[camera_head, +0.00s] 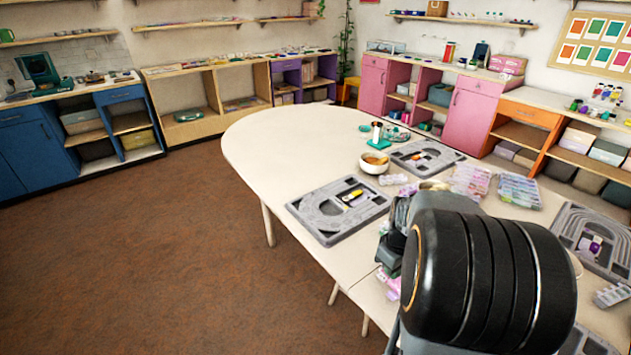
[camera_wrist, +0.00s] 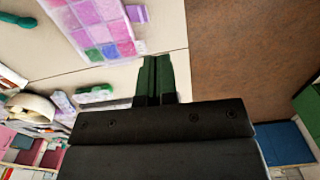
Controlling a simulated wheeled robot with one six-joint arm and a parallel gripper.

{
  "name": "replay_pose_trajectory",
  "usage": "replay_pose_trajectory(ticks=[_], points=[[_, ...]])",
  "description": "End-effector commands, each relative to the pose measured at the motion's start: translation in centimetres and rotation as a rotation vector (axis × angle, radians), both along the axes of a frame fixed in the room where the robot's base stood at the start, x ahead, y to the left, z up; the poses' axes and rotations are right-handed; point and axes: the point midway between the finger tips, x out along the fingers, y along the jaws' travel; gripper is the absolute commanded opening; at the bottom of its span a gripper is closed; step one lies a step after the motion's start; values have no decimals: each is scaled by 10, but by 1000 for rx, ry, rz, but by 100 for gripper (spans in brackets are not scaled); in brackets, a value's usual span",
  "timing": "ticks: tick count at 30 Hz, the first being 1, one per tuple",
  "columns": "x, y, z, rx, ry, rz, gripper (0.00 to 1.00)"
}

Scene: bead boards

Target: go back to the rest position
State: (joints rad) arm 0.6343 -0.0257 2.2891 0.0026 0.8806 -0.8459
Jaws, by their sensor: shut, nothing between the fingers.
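My gripper (camera_wrist: 156,78) shows in the wrist view with its two dark green fingers together and nothing between them. It is over the pale table (camera_wrist: 165,22), near a table edge with brown floor beyond. I cannot tell its exact height. In the head view my black arm fills the lower right and mostly hides the gripper. A clear bead box (camera_wrist: 97,28) with pink, purple and green compartments lies left of the fingers in the wrist view, apart from them.
On the table (camera_head: 280,150) in the head view are grey bead boards (camera_head: 322,232) (camera_head: 448,152) (camera_head: 612,262), a bowl (camera_head: 371,168) and bead boxes (camera_head: 520,190) (camera_head: 470,178). Cabinets (camera_head: 30,150) line the walls. The brown floor (camera_head: 150,260) at left is clear.

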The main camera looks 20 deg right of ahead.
Motion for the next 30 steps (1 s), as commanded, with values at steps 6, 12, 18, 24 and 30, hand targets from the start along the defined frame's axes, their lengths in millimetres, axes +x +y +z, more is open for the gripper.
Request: replay_pose_trajectory(ticks=[6,12,18,24,30], points=[[0,0,0,1,1,-79,0],[-8,18,6,1,2,-362,0],[-1,88,55,-15,-115,-469,0],[-5,152,96,11,-244,-348,0],[-8,182,117,33,-311,-220,0]])
